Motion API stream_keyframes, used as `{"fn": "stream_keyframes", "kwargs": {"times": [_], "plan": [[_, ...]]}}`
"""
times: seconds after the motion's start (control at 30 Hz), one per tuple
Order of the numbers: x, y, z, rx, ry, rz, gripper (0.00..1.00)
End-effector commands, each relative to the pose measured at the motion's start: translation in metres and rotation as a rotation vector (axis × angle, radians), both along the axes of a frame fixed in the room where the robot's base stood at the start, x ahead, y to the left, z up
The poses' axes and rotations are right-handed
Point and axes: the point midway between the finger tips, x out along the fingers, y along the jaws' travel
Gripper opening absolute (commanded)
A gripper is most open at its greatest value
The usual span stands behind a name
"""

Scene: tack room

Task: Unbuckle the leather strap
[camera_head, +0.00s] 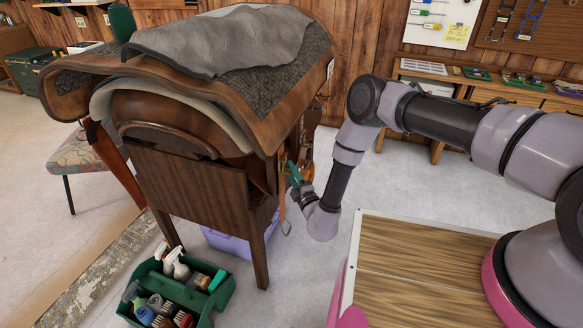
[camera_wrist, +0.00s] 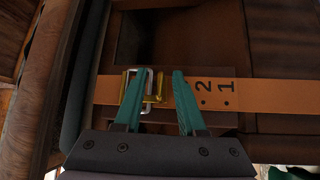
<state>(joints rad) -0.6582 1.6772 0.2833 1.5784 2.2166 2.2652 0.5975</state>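The tan leather strap (camera_wrist: 270,96) runs across the wrist view, with the printed numbers 2 and 1 and small dark holes right of my gripper. A buckle (camera_wrist: 159,84) with brass-coloured and silvery metal parts sits on it, partly hidden by the left finger. My gripper (camera_wrist: 164,74) has two teal fingers, parted and pointing at the strap. The left finger overlaps the buckle and the right finger lies just right of it; I cannot tell whether either touches. In the head view my gripper (camera_head: 293,174) is at the right side of the saddle stand, where the strap is hardly visible.
The saddle (camera_head: 290,90) with a grey cloth (camera_head: 225,42) rests on a wooden stand (camera_head: 190,190). A green tote (camera_head: 205,298) with bottles and brushes and a purple box (camera_head: 228,245) are on the floor. A workbench (camera_head: 480,90) stands behind.

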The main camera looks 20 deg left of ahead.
Motion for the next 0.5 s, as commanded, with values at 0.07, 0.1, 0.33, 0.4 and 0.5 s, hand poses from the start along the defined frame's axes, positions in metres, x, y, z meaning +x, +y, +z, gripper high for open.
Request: {"fn": "stream_keyframes", "kwargs": {"times": [0.07,0.1,0.33,0.4,0.5], "plan": [[-0.0006,0.0007,0.0001,0.000,0.000,0.000,0.40],[-0.0006,0.0007,0.0001,0.000,0.000,0.000,0.40],[-0.0005,0.0006,0.0001,0.000,0.000,0.001,0.13],[-0.0004,0.0007,0.0004,0.000,0.000,0.001,0.00],[-0.0003,0.0012,0.0010,0.002,-0.001,0.001,0.00]]}}
